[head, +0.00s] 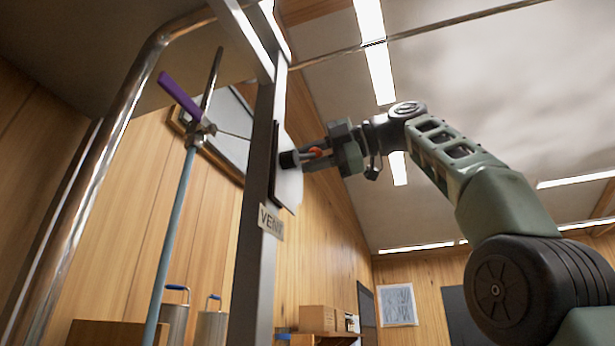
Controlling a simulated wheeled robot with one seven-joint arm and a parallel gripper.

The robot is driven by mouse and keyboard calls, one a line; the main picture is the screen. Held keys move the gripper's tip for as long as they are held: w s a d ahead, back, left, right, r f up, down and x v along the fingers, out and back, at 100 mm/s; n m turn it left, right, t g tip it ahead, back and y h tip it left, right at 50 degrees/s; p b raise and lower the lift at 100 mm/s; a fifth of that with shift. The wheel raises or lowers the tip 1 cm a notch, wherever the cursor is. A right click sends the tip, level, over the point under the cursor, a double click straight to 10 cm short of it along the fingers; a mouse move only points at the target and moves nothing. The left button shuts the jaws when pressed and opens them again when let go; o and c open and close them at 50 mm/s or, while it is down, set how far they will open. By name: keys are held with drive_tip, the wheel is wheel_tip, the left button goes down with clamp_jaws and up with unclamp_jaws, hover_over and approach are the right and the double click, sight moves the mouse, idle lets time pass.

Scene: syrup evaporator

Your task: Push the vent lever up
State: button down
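The vent lever's dark round knob (288,160) sticks out to the right from a pale plate with a dark upright strip (275,165), on a grey metal post. A "VENT" label (271,222) is on the post below it. My gripper (312,157) is at the lever from the right, its fingertips very close to the knob or touching it; I cannot tell which. A small orange-red part (317,151) shows between the fingers. The view is too small to tell whether the fingers are closed on anything. The lever's pivot is hidden.
A bent metal pipe (127,105) and a blue-grey rod (170,240) with a purple handle (180,97) stand left of the post. Metal canisters (211,325) and a shelf with boxes (318,318) are lower down. Room right of the post looks free around my arm.

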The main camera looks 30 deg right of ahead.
drive_tip(key=shift+s+a+r, duration=0.1)
drive_tip(key=shift+r, duration=0.05)
drive_tip(key=c, duration=1.1)
unclamp_jaws()
drive_tip(key=shift+s+d, duration=0.15)
drive_tip(key=shift+d, duration=0.05)
drive_tip(key=p+v, duration=0.2)
drive_tip(key=v, duration=1.5)
